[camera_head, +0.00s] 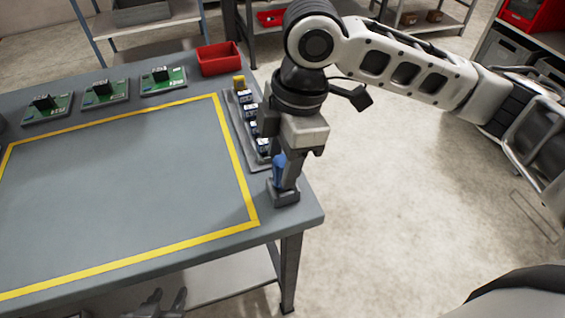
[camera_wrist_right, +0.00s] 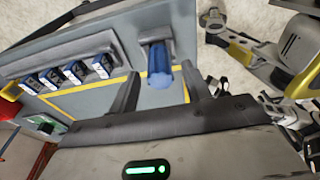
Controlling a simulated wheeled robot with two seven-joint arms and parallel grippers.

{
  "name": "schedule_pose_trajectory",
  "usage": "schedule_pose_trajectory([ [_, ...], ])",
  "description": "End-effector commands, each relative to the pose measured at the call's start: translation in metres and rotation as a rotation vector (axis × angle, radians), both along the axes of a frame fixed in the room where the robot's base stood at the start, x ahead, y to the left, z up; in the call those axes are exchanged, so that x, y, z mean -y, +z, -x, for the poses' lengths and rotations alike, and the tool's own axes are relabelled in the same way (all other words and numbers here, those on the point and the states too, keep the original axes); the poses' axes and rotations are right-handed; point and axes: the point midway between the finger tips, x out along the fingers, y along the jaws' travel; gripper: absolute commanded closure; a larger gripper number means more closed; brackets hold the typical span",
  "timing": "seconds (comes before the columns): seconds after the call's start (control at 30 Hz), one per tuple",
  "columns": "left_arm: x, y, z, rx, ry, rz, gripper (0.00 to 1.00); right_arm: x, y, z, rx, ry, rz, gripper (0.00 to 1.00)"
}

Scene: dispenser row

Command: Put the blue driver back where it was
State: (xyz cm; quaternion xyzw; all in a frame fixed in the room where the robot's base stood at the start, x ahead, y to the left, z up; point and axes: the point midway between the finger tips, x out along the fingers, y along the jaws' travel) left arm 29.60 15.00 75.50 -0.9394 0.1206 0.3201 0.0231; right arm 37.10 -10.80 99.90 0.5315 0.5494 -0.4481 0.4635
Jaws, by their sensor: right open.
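The blue driver (camera_head: 278,170) stands upright in a small dark grey holder (camera_head: 285,196) at the table's near right corner. My right gripper (camera_head: 288,178) reaches down around the driver from above and partly hides it. In the right wrist view the blue driver (camera_wrist_right: 158,68) lies between the two spread fingers of the right gripper (camera_wrist_right: 162,95), with a gap on each side. The holder (camera_wrist_right: 152,33) shows behind it there. My left gripper (camera_head: 165,302) is low at the bottom edge of the head view, below the table front, fingers apart and empty.
A rack (camera_head: 232,125) with several dark-and-white parts runs along the table's right edge, beside the driver. Green circuit boards (camera_head: 103,92) and a red bin (camera_head: 219,58) stand at the back. The yellow-taped area (camera_head: 110,190) is clear.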

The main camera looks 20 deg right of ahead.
Motion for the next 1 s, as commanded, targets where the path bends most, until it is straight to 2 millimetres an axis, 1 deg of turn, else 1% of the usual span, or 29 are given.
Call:
schedule_pose_trajectory([
  [0.03,0.0,0.002,0.0,0.0,0.0,0.0,0.64,0.002,0.013,-0.001,0.005,-0.001,-0.001,0.52],
  [0.3,0.0,0.005,0.0,0.002,0.0,0.0,0.64,0.012,0.073,-0.001,0.005,-0.001,-0.001,0.52],
  [0.4,0.0,0.006,0.0,0.003,0.0,0.001,0.64,0.015,0.089,-0.001,0.003,-0.001,-0.001,0.52],
  [0.5,0.0,0.006,0.0,0.003,0.001,0.0,0.64,0.017,0.101,-0.001,0.002,-0.002,-0.001,0.52],
  [0.67,0.0,0.005,-0.001,0.002,0.002,-0.001,0.64,0.019,0.109,-0.001,0.001,-0.002,0.0,0.52],
  [1.0,0.0,0.005,-0.003,0.005,0.002,-0.001,0.64,0.019,0.109,-0.001,0.0,-0.001,0.0,0.52],
])
